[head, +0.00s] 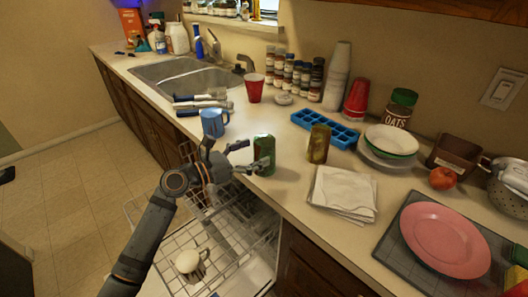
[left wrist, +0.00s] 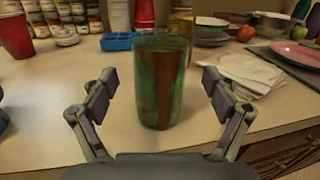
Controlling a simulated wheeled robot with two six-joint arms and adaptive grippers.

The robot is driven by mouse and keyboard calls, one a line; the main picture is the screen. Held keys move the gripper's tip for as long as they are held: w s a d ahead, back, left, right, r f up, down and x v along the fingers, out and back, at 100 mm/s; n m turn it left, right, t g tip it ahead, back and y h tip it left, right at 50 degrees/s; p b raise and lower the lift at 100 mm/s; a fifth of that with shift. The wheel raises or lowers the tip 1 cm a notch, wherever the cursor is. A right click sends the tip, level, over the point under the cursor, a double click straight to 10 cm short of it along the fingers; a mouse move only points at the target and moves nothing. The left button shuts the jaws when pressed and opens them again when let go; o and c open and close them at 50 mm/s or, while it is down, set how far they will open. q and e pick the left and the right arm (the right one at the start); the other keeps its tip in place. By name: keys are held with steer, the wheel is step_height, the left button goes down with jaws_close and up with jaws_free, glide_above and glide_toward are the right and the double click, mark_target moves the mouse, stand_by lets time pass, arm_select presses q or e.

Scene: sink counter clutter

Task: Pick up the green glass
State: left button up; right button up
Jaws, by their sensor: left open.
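The green glass (head: 264,156) stands upright near the front edge of the counter, above the open dishwasher. In the left wrist view the green glass (left wrist: 161,82) stands between and just beyond the two fingers. My left gripper (head: 242,158) is open and empty, with its fingers close to the glass on its left side. The same gripper shows in the left wrist view (left wrist: 158,92) with its fingers spread wide. I cannot tell whether a finger touches the glass. My right gripper is not in view.
An amber glass (head: 319,144) stands to the right, behind white napkins (head: 342,190). A blue mug (head: 214,122) stands to the left. A blue ice tray (head: 325,128) and a red cup (head: 254,88) are behind. The dishwasher rack (head: 225,250) is pulled out below.

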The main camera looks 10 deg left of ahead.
arm_select(q)
steer(key=x, duration=0.4)
steer(key=shift+f, duration=0.2)
steer(key=shift+a, duration=0.1)
steer(key=shift+c, duration=0.2)
steer(key=c, duration=1.4)
steer(key=shift+r, duration=0.2)
